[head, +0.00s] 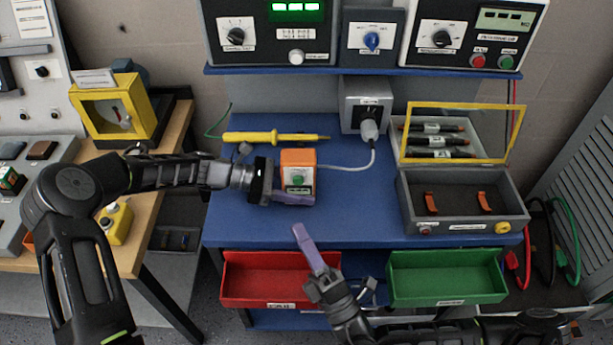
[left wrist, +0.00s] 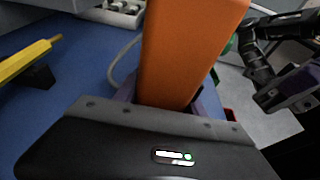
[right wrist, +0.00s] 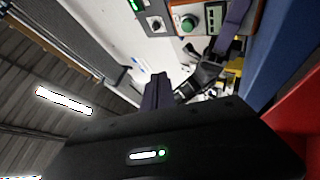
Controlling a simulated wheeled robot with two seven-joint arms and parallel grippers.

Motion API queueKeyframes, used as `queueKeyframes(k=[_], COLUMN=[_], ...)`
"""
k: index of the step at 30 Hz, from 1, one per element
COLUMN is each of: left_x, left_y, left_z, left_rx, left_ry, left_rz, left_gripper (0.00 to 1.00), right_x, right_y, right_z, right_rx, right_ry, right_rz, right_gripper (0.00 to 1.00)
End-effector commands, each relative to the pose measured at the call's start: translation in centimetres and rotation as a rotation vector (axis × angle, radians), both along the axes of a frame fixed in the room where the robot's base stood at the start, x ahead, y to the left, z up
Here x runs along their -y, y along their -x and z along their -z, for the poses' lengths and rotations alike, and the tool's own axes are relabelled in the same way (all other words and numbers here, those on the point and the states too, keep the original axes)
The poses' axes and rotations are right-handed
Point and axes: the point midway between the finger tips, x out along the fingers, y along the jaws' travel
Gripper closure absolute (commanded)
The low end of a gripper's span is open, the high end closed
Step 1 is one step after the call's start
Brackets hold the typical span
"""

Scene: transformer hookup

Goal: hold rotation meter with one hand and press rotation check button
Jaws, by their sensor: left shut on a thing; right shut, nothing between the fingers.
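The rotation meter (head: 298,160) is an orange box with a green round button (head: 298,180) and a small display on its front. My left gripper (head: 290,198) is shut on its lower part, at the middle of the blue bench. The orange body (left wrist: 185,50) fills the middle of the left wrist view. My right gripper (head: 302,236) is shut and empty, its fingertips below and in front of the meter, apart from it. In the right wrist view its fingers (right wrist: 158,92) point up the picture, and the green button (right wrist: 188,23) shows near the top.
A grey cable runs from the meter to a socket box (head: 366,106). A yellow probe (head: 250,137) lies behind. An open grey case (head: 462,205) stands right. Red (head: 275,290) and green (head: 447,285) bins hang on the front.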

Motion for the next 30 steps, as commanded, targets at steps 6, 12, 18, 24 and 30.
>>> queueKeyframes(k=[6,12,18,24,30], left_x=[0.0,0.0,0.0,0.0,0.0], left_y=[0.0,0.0,0.0,0.0,0.0], left_z=[0.0,0.0,0.0,0.0,0.0], left_rx=[0.000,0.000,0.000,0.000,0.000], left_ry=[0.000,0.000,0.000,0.000,0.000], left_rz=[0.000,0.000,0.000,0.000,0.000], left_gripper=[0.75,0.75,0.75,0.75,0.75], right_x=[-0.3,-0.3,-0.4,-0.3,-0.3], right_y=[0.7,0.6,-0.5,-3.0,-5.9], right_z=[0.0,0.0,0.0,0.0,0.0], right_rx=[-0.027,-0.027,-0.025,-0.020,-0.018], right_ry=[-0.027,-0.026,-0.024,-0.019,-0.018], right_rz=[-0.010,-0.010,-0.012,-0.009,-0.009], right_gripper=[1.00,1.00,1.00,1.00,1.00])
